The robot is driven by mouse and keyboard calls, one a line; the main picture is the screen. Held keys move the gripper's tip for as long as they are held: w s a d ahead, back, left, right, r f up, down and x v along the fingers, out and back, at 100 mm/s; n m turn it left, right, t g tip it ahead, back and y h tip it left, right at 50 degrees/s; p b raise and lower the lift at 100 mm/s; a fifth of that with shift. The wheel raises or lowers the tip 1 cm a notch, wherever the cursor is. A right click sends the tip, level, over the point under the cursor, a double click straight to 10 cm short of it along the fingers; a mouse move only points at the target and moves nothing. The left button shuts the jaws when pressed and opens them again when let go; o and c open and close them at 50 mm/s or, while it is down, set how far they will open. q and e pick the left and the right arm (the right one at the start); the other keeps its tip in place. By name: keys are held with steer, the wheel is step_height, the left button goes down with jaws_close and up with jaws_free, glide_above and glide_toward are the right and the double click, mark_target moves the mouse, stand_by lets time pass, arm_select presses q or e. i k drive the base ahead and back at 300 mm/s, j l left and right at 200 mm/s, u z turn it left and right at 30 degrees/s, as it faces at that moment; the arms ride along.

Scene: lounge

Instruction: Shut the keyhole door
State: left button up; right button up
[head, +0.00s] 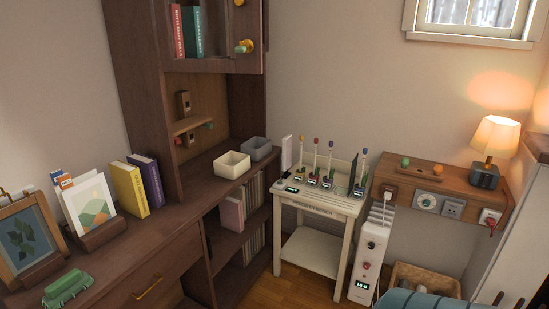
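A dark wooden cabinet (148,95) stands in the left half of the head view. Its upper compartment holds a red book (177,32) and a green book (192,30). A wooden panel (254,22) at the right of this compartment, near the top edge, may be a door standing open. Orange and green knob-like pieces (244,46) show beside it. No keyhole can be made out on it, and the top of the compartment is cut off. A small wooden block with a dark opening (184,103) stands in the niche below. Neither gripper is in view.
Two open boxes, cream (232,166) and grey (258,149), sit on the cabinet's ledge. A white bench (320,203) with several upright tools stands to the right. A white heater (370,250) and a basket (425,279) are beside it. Some wooden floor (285,290) is clear.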

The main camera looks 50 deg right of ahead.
mark_target(248, 14)
steer(key=z, duration=1.5)
